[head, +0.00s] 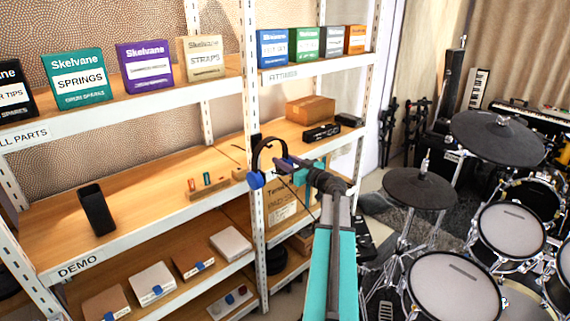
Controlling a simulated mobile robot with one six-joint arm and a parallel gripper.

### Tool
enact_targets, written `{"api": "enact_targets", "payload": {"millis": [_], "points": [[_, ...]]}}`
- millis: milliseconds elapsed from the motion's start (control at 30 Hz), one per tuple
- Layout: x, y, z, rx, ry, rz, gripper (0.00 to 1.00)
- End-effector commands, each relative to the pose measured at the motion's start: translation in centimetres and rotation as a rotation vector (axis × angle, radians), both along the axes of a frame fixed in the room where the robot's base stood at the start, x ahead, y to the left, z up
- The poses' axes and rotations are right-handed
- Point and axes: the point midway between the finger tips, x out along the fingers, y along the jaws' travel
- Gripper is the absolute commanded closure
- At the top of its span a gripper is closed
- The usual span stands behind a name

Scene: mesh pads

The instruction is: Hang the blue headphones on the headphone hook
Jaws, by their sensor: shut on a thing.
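The blue headphones (257,180) are in front of the white shelf post, with the dark headband arched upward and a blue ear cup at the lower left. My gripper (284,166) is shut on the headphones at their right side. It reaches in from the lower right, and its tips are partly hidden against the headphones. A small dark piece (256,139) shows at the post, close to the top of the headband. I cannot tell for sure that it is the headphone hook, or whether the band touches it.
The middle shelf (140,215) holds a black upright holder (96,209) and small colored items. A cardboard box (310,109) and black devices (322,132) stand on the right shelf. Boxes line the top shelf. A drum kit (450,285) fills the right side.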

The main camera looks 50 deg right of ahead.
Motion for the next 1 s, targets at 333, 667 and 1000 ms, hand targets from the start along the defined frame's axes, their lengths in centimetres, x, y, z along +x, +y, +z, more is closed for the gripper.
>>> {"api": "enact_targets", "payload": {"millis": [333,667,1000], "points": [[1.4,-0.2,-0.2,0.000,-0.001,0.000,0.95],[2.5,-0.2,-0.6,0.001,-0.001,0.001,0.95],[3.0,-0.2,-1.4,0.001,-0.001,0.000,0.95]]}}
